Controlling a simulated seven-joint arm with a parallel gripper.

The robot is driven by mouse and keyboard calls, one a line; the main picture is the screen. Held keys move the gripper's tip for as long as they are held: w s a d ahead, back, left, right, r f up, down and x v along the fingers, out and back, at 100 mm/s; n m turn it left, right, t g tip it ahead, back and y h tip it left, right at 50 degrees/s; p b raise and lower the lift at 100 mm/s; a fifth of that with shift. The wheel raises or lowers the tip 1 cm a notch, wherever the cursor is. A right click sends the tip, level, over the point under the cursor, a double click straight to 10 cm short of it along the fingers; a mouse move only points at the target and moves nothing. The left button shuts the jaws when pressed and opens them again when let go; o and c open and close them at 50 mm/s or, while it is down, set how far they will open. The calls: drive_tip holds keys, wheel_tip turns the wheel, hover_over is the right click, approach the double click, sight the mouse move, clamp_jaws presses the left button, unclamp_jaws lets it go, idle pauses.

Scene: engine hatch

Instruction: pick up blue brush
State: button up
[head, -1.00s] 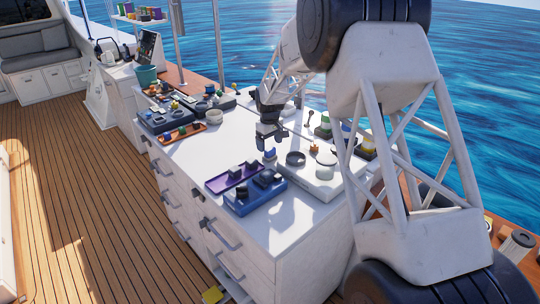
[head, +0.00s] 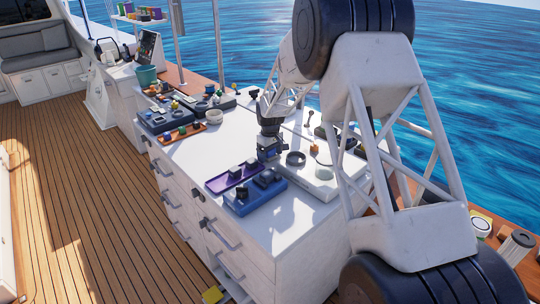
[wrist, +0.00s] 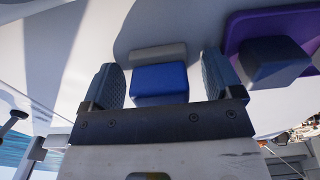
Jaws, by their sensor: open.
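The blue brush (wrist: 160,80) shows in the wrist view as a blue block with a grey strip along its far edge. My gripper (wrist: 159,68) is open, with one dark ridged finger on the left and one on the right of the blue block. A gap shows on both sides, and the jaws are not closed on it. In the head view my gripper (head: 270,150) is low over the white counter, behind the purple tray, and it mostly hides the brush there.
The purple tray (head: 213,187) and the blue tray (head: 272,201) with dark blocks stand close in front. To the right, a white tray (head: 318,190) carries a dark ring (head: 296,158) and a pale cup (head: 323,172). The counter's middle left (head: 200,155) is clear.

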idle(0.3)
drive_tip(key=c, duration=1)
drive_tip(key=shift+r, duration=0.1)
drive_tip(key=shift+c, duration=0.2)
drive_tip(key=shift+r, duration=4.9)
drive_tip(key=o, duration=0.4)
drive_tip(key=shift+c, duration=1.4)
drive_tip(key=shift+s, duration=0.1)
